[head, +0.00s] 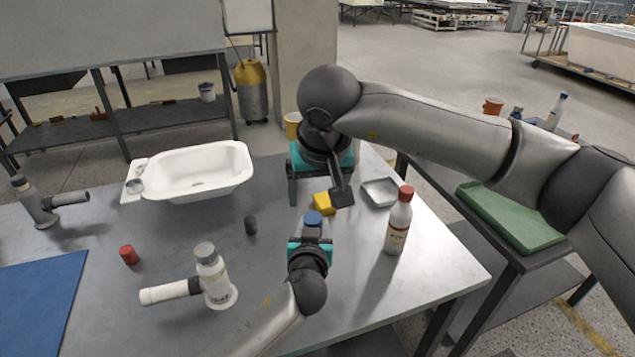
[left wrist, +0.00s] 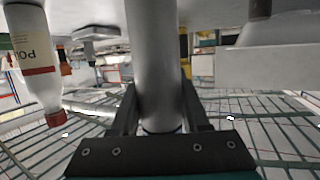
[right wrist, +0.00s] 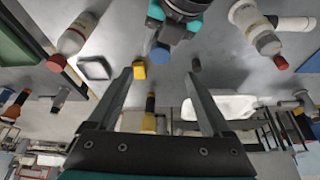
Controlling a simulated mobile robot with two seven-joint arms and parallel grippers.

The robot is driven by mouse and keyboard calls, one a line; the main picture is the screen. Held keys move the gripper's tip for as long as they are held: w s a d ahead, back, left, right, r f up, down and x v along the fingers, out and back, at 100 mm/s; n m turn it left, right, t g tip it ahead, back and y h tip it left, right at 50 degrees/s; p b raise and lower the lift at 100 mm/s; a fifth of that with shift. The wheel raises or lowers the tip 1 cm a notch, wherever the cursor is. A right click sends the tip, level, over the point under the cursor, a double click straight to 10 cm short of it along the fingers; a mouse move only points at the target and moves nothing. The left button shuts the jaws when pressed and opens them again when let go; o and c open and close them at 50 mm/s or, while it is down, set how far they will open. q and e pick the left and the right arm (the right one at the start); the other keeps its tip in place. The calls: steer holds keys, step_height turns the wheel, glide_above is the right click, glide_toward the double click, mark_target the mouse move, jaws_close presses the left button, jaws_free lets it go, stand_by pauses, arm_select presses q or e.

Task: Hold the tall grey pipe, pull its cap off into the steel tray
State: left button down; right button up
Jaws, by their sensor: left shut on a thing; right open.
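The tall grey pipe (left wrist: 155,65) stands upright between the fingers of my left gripper (head: 312,236), which is shut on it. The blue cap (head: 312,218) sits on the pipe's top; it also shows in the right wrist view (right wrist: 159,53). My right gripper (head: 317,193) is open and empty, beyond the cap in the head view, with its fingers spread apart. The cap is not touched by it. The steel tray (head: 381,191) lies empty to the right of my right gripper; it also shows in the right wrist view (right wrist: 95,67).
A yellow block (head: 323,204) lies just behind the cap. A white bottle with a red lid (head: 398,222) stands right of the pipe. A dark small cylinder (head: 250,225), a red one (head: 129,255), a white basin (head: 199,172) and a bottle with side pipe (head: 213,277) stand left.

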mark_target(313, 218)
steer(key=x, duration=0.8)
steer(key=shift+w+a+f, duration=0.1)
steer(key=shift+w+f, duration=0.05)
steer(key=shift+f, duration=0.2)
jaws_close()
steer(key=shift+r, duration=0.25)
stand_by(0.9)
steer(key=shift+r, duration=0.9)
steer(key=shift+r, duration=0.15)
steer(key=shift+r, duration=1.9)
arm_select(q)
steer(key=shift+c, duration=1.5)
jaws_free()
